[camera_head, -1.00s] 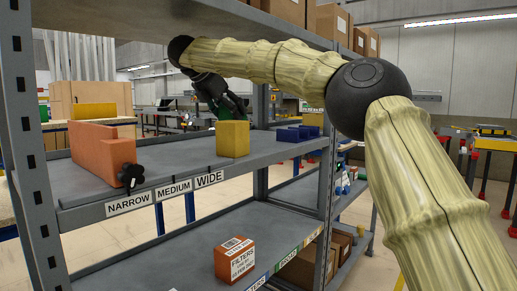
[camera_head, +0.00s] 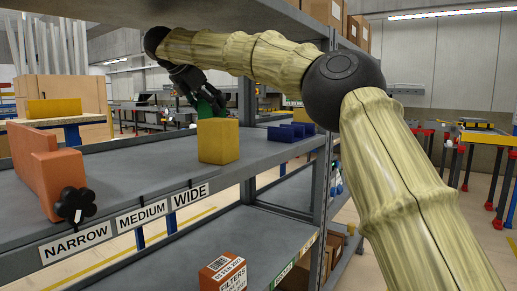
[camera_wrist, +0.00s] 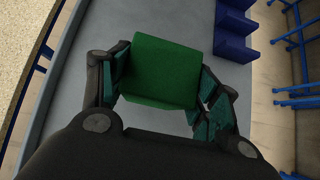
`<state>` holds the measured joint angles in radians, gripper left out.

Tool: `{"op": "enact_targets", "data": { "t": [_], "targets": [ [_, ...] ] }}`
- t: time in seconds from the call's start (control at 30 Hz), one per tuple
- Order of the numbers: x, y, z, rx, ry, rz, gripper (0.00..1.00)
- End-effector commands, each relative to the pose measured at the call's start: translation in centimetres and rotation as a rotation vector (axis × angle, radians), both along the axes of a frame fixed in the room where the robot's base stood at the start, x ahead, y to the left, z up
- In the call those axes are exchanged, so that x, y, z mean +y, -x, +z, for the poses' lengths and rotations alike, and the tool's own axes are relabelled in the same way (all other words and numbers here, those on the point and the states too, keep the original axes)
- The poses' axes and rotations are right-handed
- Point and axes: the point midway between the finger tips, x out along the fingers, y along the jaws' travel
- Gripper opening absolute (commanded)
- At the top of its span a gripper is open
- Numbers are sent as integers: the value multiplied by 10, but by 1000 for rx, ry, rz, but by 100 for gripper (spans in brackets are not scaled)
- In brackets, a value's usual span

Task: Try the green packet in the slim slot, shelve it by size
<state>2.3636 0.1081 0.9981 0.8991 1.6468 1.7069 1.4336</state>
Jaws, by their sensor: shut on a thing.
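My gripper (camera_head: 198,99) is shut on the green packet (camera_wrist: 163,70), with a finger on each side of it in the wrist view. In the head view the green packet (camera_head: 206,107) shows only in part, behind a yellow block (camera_head: 218,141) on the shelf. An orange slotted block (camera_head: 49,170) with a black knob (camera_head: 75,205) stands at the shelf's left. The shelf edge carries the labels NARROW (camera_head: 75,243), MEDIUM (camera_head: 142,215) and WIDE (camera_head: 190,195). I cannot tell whether the packet touches the shelf.
Blue stepped holders (camera_head: 290,131) stand on the shelf's right part. A filters box (camera_head: 222,272) sits on the lower shelf. A grey upright (camera_head: 323,165) bounds the shelf at right. The shelf between orange and yellow blocks is clear.

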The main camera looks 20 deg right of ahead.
Motion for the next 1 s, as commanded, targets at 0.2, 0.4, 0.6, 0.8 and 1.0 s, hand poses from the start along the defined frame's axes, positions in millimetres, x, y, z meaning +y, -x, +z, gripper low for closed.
{"op": "enact_targets", "data": {
  "t": [0.2,0.4,0.6,0.8,1.0],
  "targets": [
    [-9,8,-2,2,0,-1,36],
    [-32,36,-2,0,-1,-2,36],
    [-55,66,-3,2,0,-1,36],
    [-79,98,-3,0,0,-1,36],
    [-96,120,-3,1,0,-2,36]
  ]
}}
